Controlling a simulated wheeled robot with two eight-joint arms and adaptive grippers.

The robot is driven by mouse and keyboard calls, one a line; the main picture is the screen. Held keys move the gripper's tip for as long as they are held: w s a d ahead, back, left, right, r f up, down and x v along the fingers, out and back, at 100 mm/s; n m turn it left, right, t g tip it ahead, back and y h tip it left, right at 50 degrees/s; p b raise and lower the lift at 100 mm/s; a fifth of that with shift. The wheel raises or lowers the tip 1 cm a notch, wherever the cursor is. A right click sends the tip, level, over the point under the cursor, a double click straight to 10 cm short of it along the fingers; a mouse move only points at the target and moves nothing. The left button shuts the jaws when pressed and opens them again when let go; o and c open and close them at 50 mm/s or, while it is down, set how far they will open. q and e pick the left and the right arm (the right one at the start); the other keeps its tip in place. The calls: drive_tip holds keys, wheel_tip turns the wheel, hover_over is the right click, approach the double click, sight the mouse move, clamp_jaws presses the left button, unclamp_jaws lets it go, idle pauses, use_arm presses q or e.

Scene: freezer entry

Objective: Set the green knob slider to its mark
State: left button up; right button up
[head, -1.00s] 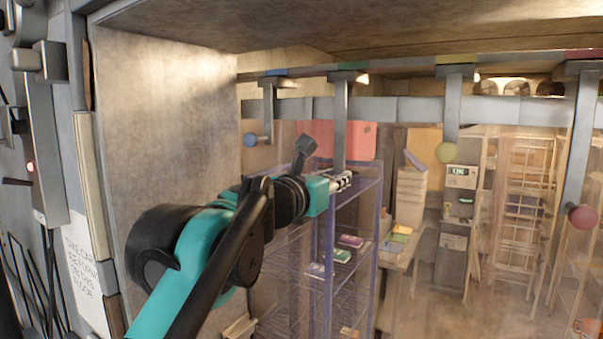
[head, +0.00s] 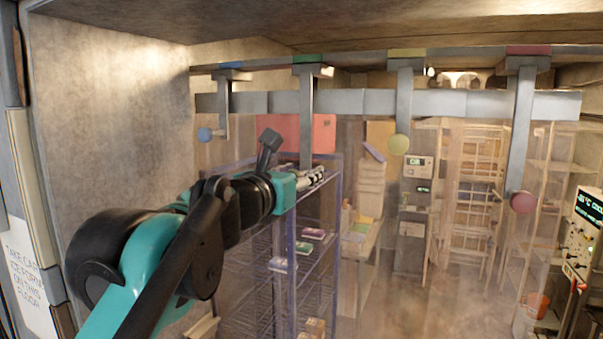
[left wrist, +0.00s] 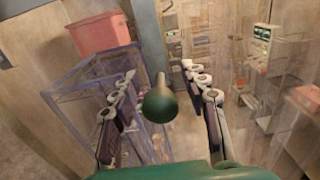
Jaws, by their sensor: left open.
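The green knob slider (head: 306,110) is a grey bar hanging from the overhead rail, below a green patch (head: 310,58). Its knob is hidden in the head view by my left gripper (head: 314,177), which is at the bar's lower end. In the left wrist view the dark green knob (left wrist: 160,104) sits between the two spread fingers of my left gripper (left wrist: 160,76). Clear gaps show on both sides of the knob, so the fingers look open around it and apart from it. My right gripper is not in view.
Sliders with a blue knob (head: 205,134), a yellow knob (head: 399,145) and a red knob (head: 523,202) hang from the same rail. A purple-framed wire shelf (head: 290,235) stands below the gripper. A control panel (head: 583,235) is at the right edge.

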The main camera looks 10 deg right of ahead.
use_arm(q)
drive_tip(key=v, duration=1.1)
drive_tip(key=shift+s, duration=0.2)
drive_tip(key=s+a+f+m+g+y+b, duration=0.15)
drive_tip(key=f+m+b, duration=0.45)
drive_tip(key=f, duration=0.9)
drive_tip(key=a+f+m+g+b, duration=0.1)
drive_tip(key=a+f+m+b, duration=0.35)
drive_tip(key=f, duration=0.95)
drive_tip(key=s+f+m+g+y+b, duration=0.15)
drive_tip(key=f+m+b, duration=0.6)
drive_tip(key=f, duration=0.75)
drive_tip(key=s+a+f+m+g+y+b, duration=0.1)
drive_tip(key=a+f+b, duration=0.4)
drive_tip(key=f, duration=0.8)
drive_tip(key=s+a+f+m+g+y+b, duration=0.1)
drive_tip(key=s+a+f+m+y+b, duration=0.3)
drive_tip(key=f, duration=1)
drive_tip(key=s+a+f+m+g+y+b, duration=0.1)
drive_tip(key=s+a+f+m+b, duration=0.3)
drive_tip(key=a+f, duration=0.5)
wheel_tip(320, 180, down, 5)
drive_tip(key=shift+s+m+g+y+b, duration=0.3)
drive_tip(key=shift+m+y+b, duration=0.5)
drive_tip(key=shift+m+b, duration=0.15)
